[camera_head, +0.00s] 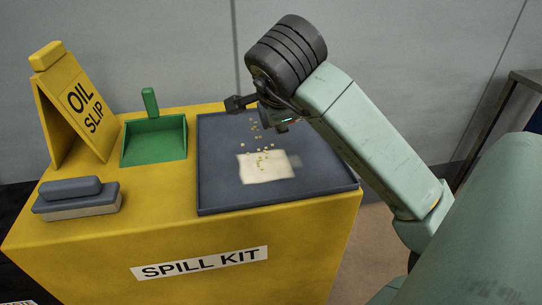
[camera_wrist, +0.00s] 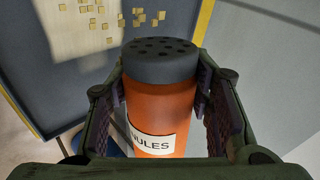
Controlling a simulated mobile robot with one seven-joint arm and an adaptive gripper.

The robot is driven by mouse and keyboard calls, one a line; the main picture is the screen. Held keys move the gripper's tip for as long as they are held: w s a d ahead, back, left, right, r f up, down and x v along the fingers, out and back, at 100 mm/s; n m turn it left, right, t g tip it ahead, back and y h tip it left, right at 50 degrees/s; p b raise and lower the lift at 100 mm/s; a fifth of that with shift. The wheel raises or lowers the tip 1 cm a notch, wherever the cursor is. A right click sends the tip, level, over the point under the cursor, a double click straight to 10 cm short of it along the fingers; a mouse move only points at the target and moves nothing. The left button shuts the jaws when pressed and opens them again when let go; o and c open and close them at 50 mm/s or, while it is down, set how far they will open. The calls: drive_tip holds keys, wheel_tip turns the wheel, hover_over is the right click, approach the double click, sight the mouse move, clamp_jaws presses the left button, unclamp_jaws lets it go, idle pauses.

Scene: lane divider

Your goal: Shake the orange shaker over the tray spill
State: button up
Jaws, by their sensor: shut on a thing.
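An orange shaker (camera_wrist: 155,105) with a dark perforated cap and a white label stands between the two fingers of my gripper (camera_wrist: 160,105) in the wrist view. My gripper is shut on it. In the head view my gripper (camera_head: 272,112) is above the back part of the dark grey tray (camera_head: 222,190), and the arm mostly hides the shaker. A pale spill (camera_head: 265,168) lies on the tray. Several small tan granules (camera_head: 258,137) show between my gripper and the spill, and some on it. The wrist view also shows granules (camera_wrist: 101,12) over the pale patch.
The tray lies on a yellow spill kit cabinet (camera_head: 120,235). To its left are a green dustpan (camera_head: 155,140), a yellow oil slip sign (camera_head: 80,105) and a grey brush-like block (camera_head: 77,197). A grey wall is behind.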

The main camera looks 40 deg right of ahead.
drive_tip(key=shift+s+d+b, duration=0.25)
drive_tip(key=shift+s+d, duration=0.25)
drive_tip(key=shift+d, duration=0.3)
drive_tip(key=shift+s+d+b, duration=0.3)
drive_tip(key=shift+s+d, duration=0.15)
drive_tip(key=shift+d, duration=0.4)
drive_tip(key=shift+s+d+b, duration=0.25)
drive_tip(key=shift+s+d, duration=0.25)
drive_tip(key=shift+d, duration=0.3)
drive_tip(key=shift+r, duration=0.1)
